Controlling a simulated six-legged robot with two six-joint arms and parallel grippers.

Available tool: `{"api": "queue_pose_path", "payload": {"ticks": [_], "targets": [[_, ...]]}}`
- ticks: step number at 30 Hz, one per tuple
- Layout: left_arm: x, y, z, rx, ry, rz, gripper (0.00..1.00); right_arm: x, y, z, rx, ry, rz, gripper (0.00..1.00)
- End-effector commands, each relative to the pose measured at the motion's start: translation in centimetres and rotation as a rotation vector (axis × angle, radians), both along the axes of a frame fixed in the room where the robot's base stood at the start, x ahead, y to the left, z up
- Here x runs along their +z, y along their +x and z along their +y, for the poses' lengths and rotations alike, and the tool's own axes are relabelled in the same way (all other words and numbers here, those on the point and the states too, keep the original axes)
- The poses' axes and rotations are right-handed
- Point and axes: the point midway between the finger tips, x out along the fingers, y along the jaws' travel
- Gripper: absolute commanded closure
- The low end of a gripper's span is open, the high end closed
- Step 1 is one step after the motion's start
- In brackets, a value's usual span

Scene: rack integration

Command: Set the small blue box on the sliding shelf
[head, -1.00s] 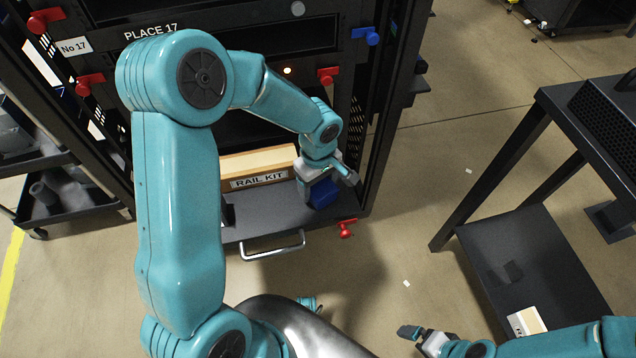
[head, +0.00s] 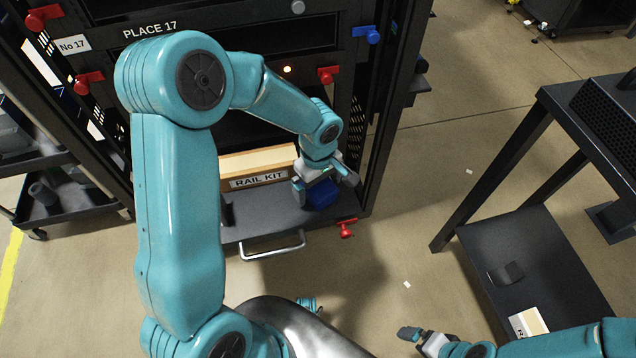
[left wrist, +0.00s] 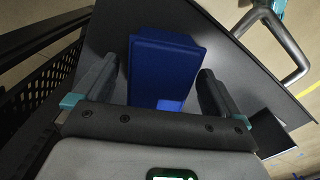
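The small blue box (head: 321,194) rests on the dark sliding shelf (head: 268,215), near its front right corner. My left gripper (head: 325,187) is around the box from above, with its fingers spread. In the left wrist view the blue box (left wrist: 165,68) sits between the two fingertips of my left gripper (left wrist: 158,85), with a gap showing on either side. The shelf (left wrist: 240,75) shows under it there. My right gripper (head: 420,336) is at the bottom of the head view, away from the box; its opening is unclear.
A wooden-coloured box labelled RAIL KIT (head: 258,168) stands on the shelf to the left of the blue box. The shelf has a metal handle (head: 272,246) in front. Red latches, including one (head: 346,228), are on the rack. A black table (head: 530,250) stands at right.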

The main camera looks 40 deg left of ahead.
Motion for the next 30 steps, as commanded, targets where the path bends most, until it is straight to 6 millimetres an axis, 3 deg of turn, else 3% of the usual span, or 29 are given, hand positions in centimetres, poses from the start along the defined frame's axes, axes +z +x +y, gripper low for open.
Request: {"api": "queue_pose_path", "payload": {"ticks": [5, 8, 21, 24, 30], "targets": [[0.2, 0.0, 0.0, 0.0, 0.0, 0.0, 0.02, 0.1, 0.0, 0.0, 0.0, 0.0, 0.0, 0.0], [1.2, 0.1, 0.0, 0.0, 0.001, -0.003, 0.02, 0.3, 0.0, 0.0, 0.0, 0.0, 0.0, 0.0], [12.2, 0.1, 0.0, 0.0, 0.001, -0.004, 0.02, 2.6, 0.0, 0.0, 0.0, 0.0, 0.0, 0.0], [14.1, 0.1, 0.0, 0.001, -0.001, -0.005, 0.02, 2.9, 0.0, 0.0, 0.0, 0.0, 0.0, 0.0], [16.1, 0.0, 0.0, -0.001, 0.0, -0.002, 0.02, 3.2, 0.0, 0.0, 0.0, 0.0, 0.0, 0.0]]}}
